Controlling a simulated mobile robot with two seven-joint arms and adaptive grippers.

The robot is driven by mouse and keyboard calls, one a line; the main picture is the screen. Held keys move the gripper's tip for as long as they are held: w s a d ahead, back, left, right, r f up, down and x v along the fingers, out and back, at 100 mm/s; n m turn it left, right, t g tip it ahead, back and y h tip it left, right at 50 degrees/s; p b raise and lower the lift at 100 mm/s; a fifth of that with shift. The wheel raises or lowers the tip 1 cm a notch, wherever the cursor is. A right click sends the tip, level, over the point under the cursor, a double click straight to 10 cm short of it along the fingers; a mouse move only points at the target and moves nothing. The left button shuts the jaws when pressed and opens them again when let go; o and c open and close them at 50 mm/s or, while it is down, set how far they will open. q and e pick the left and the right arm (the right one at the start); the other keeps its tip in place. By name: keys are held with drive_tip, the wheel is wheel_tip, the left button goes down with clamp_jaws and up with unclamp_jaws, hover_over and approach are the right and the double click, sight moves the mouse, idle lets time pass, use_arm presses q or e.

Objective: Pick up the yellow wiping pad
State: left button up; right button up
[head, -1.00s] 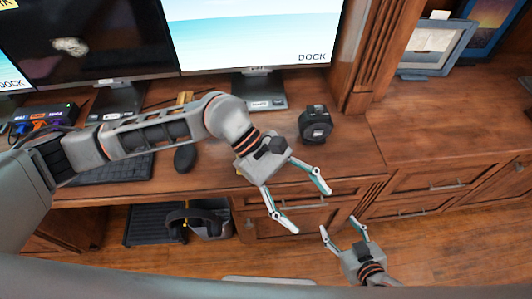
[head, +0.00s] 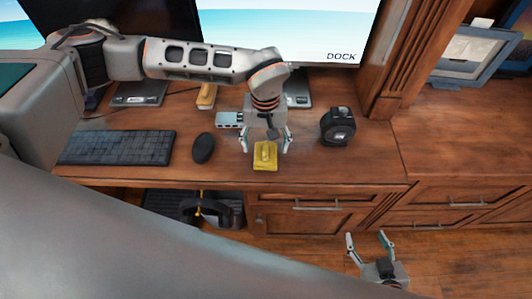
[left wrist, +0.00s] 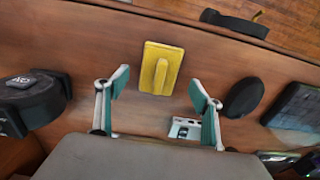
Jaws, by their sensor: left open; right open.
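The yellow wiping pad (head: 265,161) lies flat on the wooden desk near its front edge, with a raised grip along its middle. It also shows in the left wrist view (left wrist: 161,69), ahead of and between the fingers. My left gripper (head: 266,148) is open above the desk, its fingertips on either side of the pad's back end in the head view. In the left wrist view (left wrist: 160,85) nothing is between the fingertips themselves. My right gripper (head: 369,243) is open and empty, low in front of the drawers.
A black mouse (head: 203,148) and keyboard (head: 117,147) lie left of the pad. A black tape-measure-like device (head: 338,126) stands to its right. A small grey box (head: 229,119) sits behind. Monitors (head: 290,30) line the back. The desk's right part is clear.

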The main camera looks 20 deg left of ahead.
sight(266, 148)
use_arm(q)
drive_tip(key=shift+w+f, duration=0.1)
drive_tip(key=shift+f, duration=1.55)
drive_tip(key=c, duration=1.2)
drive_tip(key=shift+r, duration=0.15)
